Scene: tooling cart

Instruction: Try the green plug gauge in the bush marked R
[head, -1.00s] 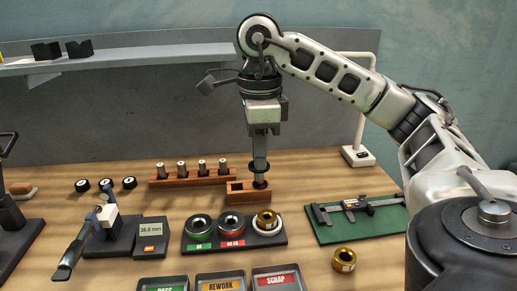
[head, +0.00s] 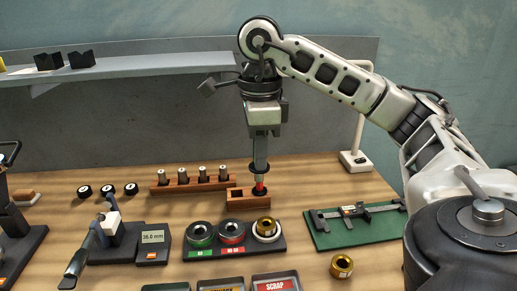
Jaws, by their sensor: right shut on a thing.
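My right gripper (head: 260,168) points straight down over a small wooden block (head: 236,206), shut on a gauge-like piece with a red lower end (head: 260,188). The red part shows just above the block's right side; whether its tip is still inside is hard to tell. A dark collar surrounds the fingertips. No green on the held piece is visible. No R mark is readable. My left gripper is out of view.
The stand also holds a green-labelled ring (head: 200,231) and a red-labelled ring (head: 231,231). A wooden rack (head: 163,185) with several metal pins is behind. A caliper (head: 365,212) lies on a green mat (head: 330,238). A digital gauge (head: 152,240) and trays (head: 275,283) are in front.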

